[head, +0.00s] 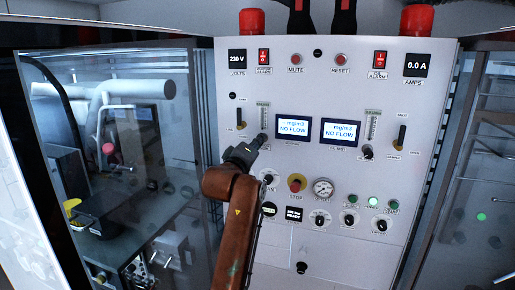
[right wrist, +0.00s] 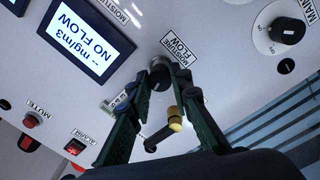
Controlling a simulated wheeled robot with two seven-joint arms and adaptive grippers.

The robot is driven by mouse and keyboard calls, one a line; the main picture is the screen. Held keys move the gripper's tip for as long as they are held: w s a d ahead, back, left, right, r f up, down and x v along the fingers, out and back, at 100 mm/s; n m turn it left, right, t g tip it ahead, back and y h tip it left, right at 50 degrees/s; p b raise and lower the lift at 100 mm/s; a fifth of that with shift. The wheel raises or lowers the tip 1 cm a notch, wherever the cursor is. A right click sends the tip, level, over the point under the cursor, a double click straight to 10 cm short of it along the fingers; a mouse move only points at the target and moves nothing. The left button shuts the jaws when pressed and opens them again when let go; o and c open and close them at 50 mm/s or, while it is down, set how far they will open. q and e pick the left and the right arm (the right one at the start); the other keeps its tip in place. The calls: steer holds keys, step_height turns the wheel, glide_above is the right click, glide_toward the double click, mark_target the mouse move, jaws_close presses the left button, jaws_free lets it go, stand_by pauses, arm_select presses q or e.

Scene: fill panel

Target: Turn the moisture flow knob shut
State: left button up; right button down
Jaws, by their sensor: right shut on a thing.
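The moisture flow knob (right wrist: 160,77) is a small dark round knob on the white panel, beside its MOISTURE FLOW label (right wrist: 180,50) in the right wrist view. My right gripper (right wrist: 163,75) is shut on it, with one dark green finger on each side. In the head view, my right gripper (head: 249,149) reaches up to the panel from below, at the knob (head: 262,138) under the left flow gauge (head: 263,115). The fingers hide part of the knob, and I cannot tell its turn angle. My left gripper is not in view.
The white panel (head: 330,85) carries two NO FLOW displays (head: 293,127) (head: 340,131), a red stop button (head: 297,183) and a pressure gauge (head: 323,188). A black lever with a yellow end (right wrist: 163,131) stands out close to the fingers. A glass cabinet (head: 140,150) is at left.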

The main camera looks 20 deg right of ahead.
steer(key=shift+f+m+b, duration=0.25)
steer(key=shift+m+b, duration=0.2)
steer(key=shift+m, duration=1.15)
steer(key=c, duration=1.8)
jaws_free()
steer(key=shift+a+r, duration=0.1)
steer(key=shift+o, duration=0.2)
steer(key=shift+r, duration=0.1)
steer(key=v, duration=1.2)
steer(key=shift+a, duration=0.1)
